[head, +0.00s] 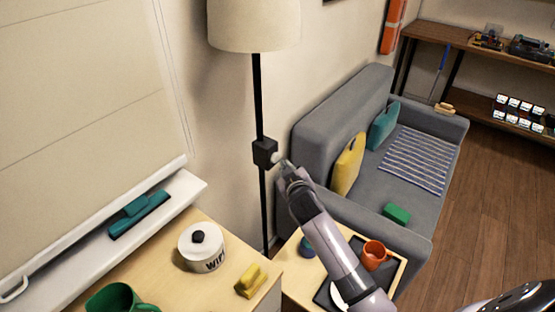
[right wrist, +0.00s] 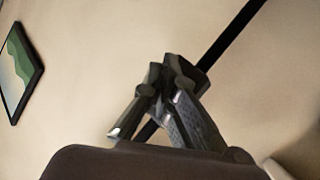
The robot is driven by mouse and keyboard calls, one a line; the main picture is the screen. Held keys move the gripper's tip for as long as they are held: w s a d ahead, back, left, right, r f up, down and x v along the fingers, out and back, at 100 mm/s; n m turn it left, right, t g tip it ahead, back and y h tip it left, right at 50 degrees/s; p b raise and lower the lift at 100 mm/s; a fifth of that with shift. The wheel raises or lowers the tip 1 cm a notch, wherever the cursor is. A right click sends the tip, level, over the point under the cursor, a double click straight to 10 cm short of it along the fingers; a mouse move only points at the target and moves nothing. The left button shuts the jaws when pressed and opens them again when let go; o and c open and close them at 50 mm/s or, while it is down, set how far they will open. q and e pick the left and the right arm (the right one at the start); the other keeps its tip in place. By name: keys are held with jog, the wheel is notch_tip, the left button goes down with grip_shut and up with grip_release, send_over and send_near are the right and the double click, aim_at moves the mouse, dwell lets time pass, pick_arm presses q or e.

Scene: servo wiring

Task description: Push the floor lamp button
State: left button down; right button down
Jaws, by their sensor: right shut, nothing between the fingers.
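The floor lamp has a cream shade (head: 254,26) and a thin black pole (head: 258,100) in the head view. A black box (head: 264,152) sits on the pole, with a small pale button (head: 277,157) on its right side. My right gripper (head: 284,165) is shut and empty, its tip right at the button; I cannot tell whether it touches. In the right wrist view the fingers (right wrist: 163,75) overlap the dark box (right wrist: 190,72), and the button is hidden. The pole (right wrist: 232,35) runs diagonally behind. My left gripper is not in view.
Below my right arm is a small side table (head: 291,272) with a tray and an orange mug (head: 374,254). A grey sofa (head: 410,205) stands behind it. A wooden counter (head: 222,285) holds a white canister (head: 201,246) and a yellow item (head: 251,281).

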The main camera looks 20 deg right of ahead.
jog(key=shift+w, duration=0.15)
dwell(0.5)
jog(key=shift+w+a, duration=0.2)
jog(key=shift+w, duration=0.05)
jog(key=shift+w+a, duration=0.1)
dwell(0.5)
jog(key=shift+s+d+p, duration=0.35)
jog(key=shift+s, duration=0.2)
jog(key=s+d+p, duration=0.2)
jog(key=s, duration=0.1)
jog(key=s+d+p, duration=0.1)
jog(key=s, duration=0.1)
dwell(0.5)
